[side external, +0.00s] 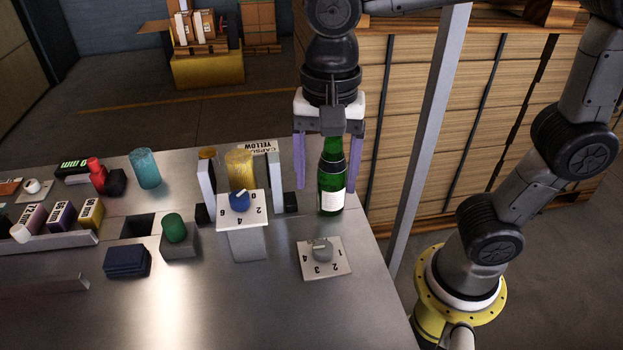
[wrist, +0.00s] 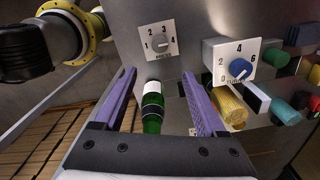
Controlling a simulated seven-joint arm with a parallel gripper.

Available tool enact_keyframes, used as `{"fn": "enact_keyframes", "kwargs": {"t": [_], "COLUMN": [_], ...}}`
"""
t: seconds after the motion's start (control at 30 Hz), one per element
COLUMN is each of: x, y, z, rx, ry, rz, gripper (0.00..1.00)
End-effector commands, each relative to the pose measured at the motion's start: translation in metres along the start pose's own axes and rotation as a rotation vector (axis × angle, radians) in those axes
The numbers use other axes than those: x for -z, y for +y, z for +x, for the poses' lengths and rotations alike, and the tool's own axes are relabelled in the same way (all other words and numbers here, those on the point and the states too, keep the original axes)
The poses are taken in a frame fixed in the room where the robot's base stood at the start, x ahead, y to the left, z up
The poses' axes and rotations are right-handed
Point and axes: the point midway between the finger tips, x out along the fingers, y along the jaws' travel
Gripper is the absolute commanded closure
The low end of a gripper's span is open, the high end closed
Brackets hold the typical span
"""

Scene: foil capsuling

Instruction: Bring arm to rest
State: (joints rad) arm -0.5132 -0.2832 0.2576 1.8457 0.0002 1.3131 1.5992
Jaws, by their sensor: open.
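My gripper (side external: 328,160) points down over the right side of the metal table, its two purple fingers spread apart. A green bottle (side external: 331,175) with a white label stands upright on the table below it. In the side view the bottle's neck overlaps the space between the fingers; I cannot tell its exact depth. In the wrist view my gripper (wrist: 158,100) shows nothing clamped, and the bottle (wrist: 152,112) lies between the finger lines, apart from both. The bottle's top is partly hidden by the gripper body in the side view.
Left of the bottle stand a yellow cylinder (side external: 239,168) and a panel with a blue knob (side external: 239,201). A grey-knob panel (side external: 323,254) lies in front. A green cylinder (side external: 175,228), a teal cylinder (side external: 145,168) and small boxes (side external: 61,216) stand farther left. The front table area is clear.

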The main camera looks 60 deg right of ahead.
Motion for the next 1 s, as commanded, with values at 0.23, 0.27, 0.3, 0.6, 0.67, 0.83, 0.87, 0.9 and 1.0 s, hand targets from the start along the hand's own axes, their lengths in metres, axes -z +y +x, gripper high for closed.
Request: {"fn": "enact_keyframes", "kwargs": {"t": [0.23, 0.27, 0.3, 0.6, 0.67, 0.83, 0.87, 0.9, 1.0], "x": [0.050, 0.056, 0.061, 0.081, 0.082, 0.082, 0.082, 0.082, 0.084], "y": [0.047, 0.056, 0.065, 0.113, 0.118, 0.122, 0.122, 0.121, 0.118], "z": [-0.021, -0.020, -0.019, 0.004, 0.010, 0.025, 0.026, 0.028, 0.026], "rx": [0.144, 0.168, 0.196, 0.308, 0.310, 0.288, 0.283, 0.276, 0.267], "ry": [0.021, 0.032, 0.049, 0.242, 0.285, 0.375, 0.386, 0.398, 0.427], "rz": [0.124, 0.103, 0.061, -0.394, -0.509, -0.824, -0.868, -0.921, -1.014], "gripper": [0.27, 0.27, 0.27, 0.27, 0.27, 0.27, 0.27, 0.27, 0.27]}}
